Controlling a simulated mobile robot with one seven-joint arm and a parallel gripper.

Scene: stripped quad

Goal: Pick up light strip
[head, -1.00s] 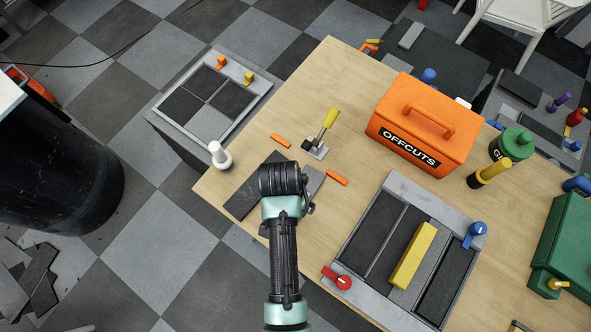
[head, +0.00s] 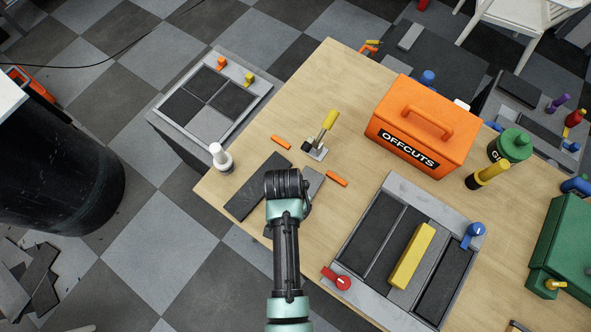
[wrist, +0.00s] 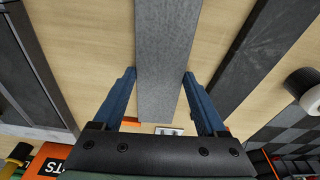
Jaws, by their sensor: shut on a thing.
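The light strip (wrist: 165,60) is a flat mid-grey bar that runs between the two blue fingers of my gripper (wrist: 160,95) in the wrist view. My gripper is shut on its long edges. In the head view my arm hides much of the light strip (head: 313,182) and hides the fingers; whether the strip is clear of the table cannot be told. A darker strip (head: 256,188) lies on the wooden table to its left, and it also shows at the right in the wrist view (wrist: 262,45).
A grey tray (head: 400,180) with dark slots and a yellow bar (head: 411,256) lies to the right. An orange OFFCUTS box (head: 420,120) is farther back.

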